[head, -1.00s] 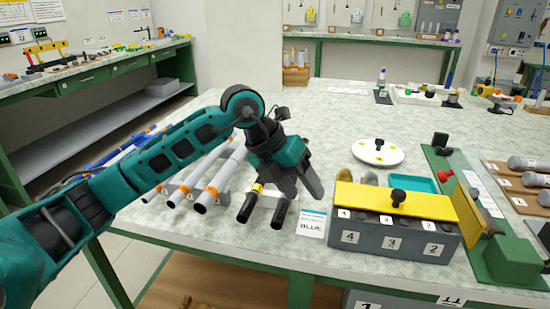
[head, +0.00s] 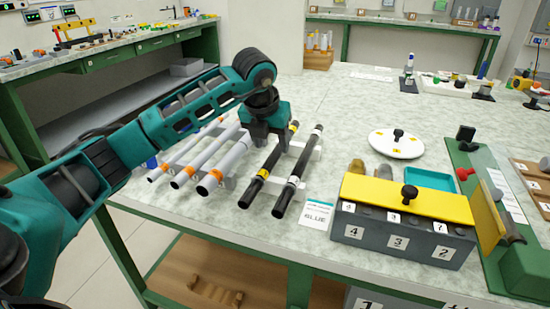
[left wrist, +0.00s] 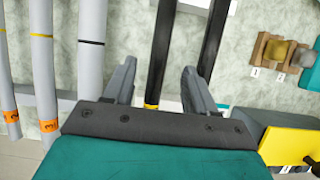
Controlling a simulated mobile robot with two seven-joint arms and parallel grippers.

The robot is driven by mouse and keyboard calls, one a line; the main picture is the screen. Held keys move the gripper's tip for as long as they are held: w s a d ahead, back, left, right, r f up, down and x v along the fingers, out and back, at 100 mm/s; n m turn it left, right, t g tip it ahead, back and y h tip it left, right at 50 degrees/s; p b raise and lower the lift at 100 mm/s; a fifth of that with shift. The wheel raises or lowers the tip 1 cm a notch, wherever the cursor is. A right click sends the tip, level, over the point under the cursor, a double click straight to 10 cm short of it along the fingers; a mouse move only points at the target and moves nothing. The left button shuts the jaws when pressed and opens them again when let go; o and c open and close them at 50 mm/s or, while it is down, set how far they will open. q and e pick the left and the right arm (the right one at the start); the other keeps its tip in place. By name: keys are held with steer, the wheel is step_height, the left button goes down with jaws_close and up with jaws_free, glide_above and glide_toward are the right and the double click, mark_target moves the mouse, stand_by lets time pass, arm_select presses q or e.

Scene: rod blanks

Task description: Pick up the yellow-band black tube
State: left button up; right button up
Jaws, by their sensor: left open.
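The yellow-band black tube (head: 271,165) lies sloping on a pale rack on the bench, with a yellow band near each end. It also shows in the left wrist view (left wrist: 161,50), with one yellow band near the wrist. A second black tube (head: 298,172) with pale bands lies parallel on its right. My left gripper (head: 269,146) is above the tubes, pointing down, open and empty. In the left wrist view, the yellow-band tube runs between its two fingers, and the second tube (left wrist: 213,40) passes by the right finger. Whether the fingers reach the tube's height is unclear.
Several white tubes with orange bands (head: 210,182) lie close on the left.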

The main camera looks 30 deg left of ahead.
mark_target(275, 152)
arm_select(q)
steer(key=b+x, duration=0.1)
steer(key=x, duration=0.4)
steer(key=shift+w+a+r, duration=0.1)
steer(key=shift+w, duration=0.1)
steer(key=shift+c, duration=0.5)
steer(key=c, duration=0.8)
steer(key=shift+r, duration=0.2)
